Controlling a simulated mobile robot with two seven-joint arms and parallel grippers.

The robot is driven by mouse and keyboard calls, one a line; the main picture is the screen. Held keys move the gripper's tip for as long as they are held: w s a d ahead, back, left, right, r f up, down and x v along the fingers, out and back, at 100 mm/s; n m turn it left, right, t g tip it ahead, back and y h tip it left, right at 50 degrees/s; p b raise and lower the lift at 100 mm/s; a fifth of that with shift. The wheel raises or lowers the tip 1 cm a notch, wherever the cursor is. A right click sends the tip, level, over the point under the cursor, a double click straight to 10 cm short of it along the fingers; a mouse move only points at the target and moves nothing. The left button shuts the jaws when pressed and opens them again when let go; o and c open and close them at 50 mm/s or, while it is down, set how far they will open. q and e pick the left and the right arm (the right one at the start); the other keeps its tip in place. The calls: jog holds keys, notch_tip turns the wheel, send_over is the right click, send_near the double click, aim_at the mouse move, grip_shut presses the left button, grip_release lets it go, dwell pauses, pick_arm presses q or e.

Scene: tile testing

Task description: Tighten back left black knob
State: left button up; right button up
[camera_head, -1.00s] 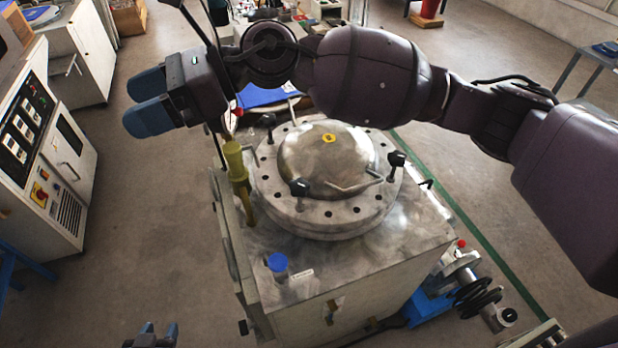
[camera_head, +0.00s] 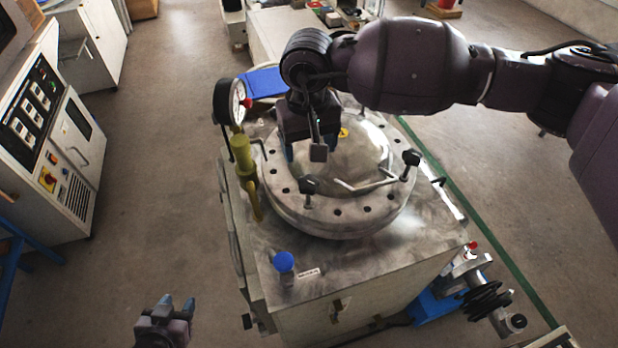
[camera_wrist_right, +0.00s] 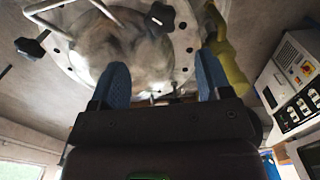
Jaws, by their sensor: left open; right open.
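The round metal lid (camera_head: 372,217) with a domed centre sits on top of the machine. A front black knob (camera_head: 309,186) and a right black knob (camera_head: 410,158) show on its rim; both also appear in the right wrist view, as one knob (camera_wrist_right: 160,18) and another (camera_wrist_right: 29,47). My right gripper (camera_head: 312,147) is open, pointing down over the back left of the lid. It hides the back left knob in the head view. Between its blue fingers (camera_wrist_right: 160,82), small parts at the rim are too unclear to name. My left gripper (camera_head: 177,306) is open and empty, low at bottom left.
A yellow valve (camera_head: 244,160) and a pressure gauge (camera_head: 236,102) stand close left of my right gripper. A blue cap (camera_head: 284,262) is on the machine's front top. A control cabinet (camera_head: 50,140) stands at left. Floor between cabinet and machine is clear.

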aim_at(308, 181)
notch_tip(308, 181, down, 10)
jog(key=shift+f, duration=0.15)
dwell(0.4)
jog(key=c, duration=0.9)
